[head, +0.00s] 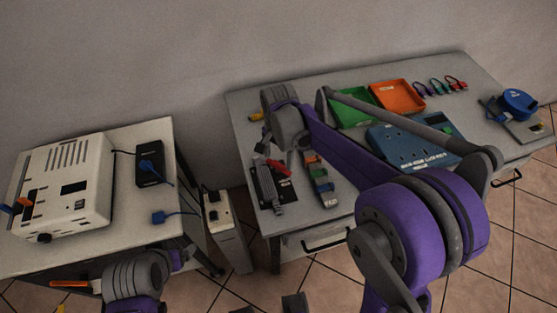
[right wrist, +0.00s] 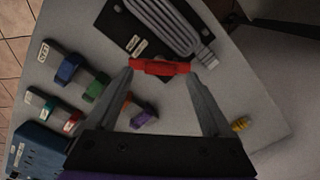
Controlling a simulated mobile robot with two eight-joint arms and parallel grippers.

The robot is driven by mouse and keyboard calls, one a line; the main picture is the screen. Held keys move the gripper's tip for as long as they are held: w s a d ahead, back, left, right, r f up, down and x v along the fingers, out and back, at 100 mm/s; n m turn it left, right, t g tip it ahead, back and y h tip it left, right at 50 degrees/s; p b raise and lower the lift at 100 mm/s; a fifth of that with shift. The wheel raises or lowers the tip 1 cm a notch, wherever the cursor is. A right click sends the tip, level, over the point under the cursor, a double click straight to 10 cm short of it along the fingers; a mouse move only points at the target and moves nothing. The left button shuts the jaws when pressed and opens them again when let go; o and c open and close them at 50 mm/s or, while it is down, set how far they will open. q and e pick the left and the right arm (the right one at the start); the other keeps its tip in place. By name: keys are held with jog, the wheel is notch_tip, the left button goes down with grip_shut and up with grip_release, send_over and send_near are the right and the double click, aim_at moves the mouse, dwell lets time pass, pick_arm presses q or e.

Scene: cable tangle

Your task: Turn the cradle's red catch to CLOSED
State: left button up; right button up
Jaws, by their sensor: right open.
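The cradle is a black plate (head: 287,188) with a grey ribbed cable piece (head: 266,188) on it, near the left end of the long bench. Its red catch (head: 278,167) sits at the plate's far edge. In the right wrist view the red catch (right wrist: 160,67) lies crosswise between the fingertips of my right gripper (right wrist: 162,72), close to both; contact cannot be told. The right gripper is open, above the cradle's end.
Coloured clips (head: 320,180) stand right of the cradle, and a yellow piece (head: 256,117) lies behind it. Green (head: 352,108) and orange (head: 398,96) trays and a blue panel box (head: 400,146) are farther right. A cream box (head: 65,185) stands on the left table.

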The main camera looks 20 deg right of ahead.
jog(key=shift+f, duration=1)
jog(key=shift+c, duration=0.2)
grip_shut()
jog(key=shift+n, duration=0.4)
jog(key=n+b, duration=0.1)
jog(key=n, duration=0.3)
jog(key=shift+n, duration=0.3)
jog(key=n, duration=0.5)
jog(key=shift+b, duration=0.35)
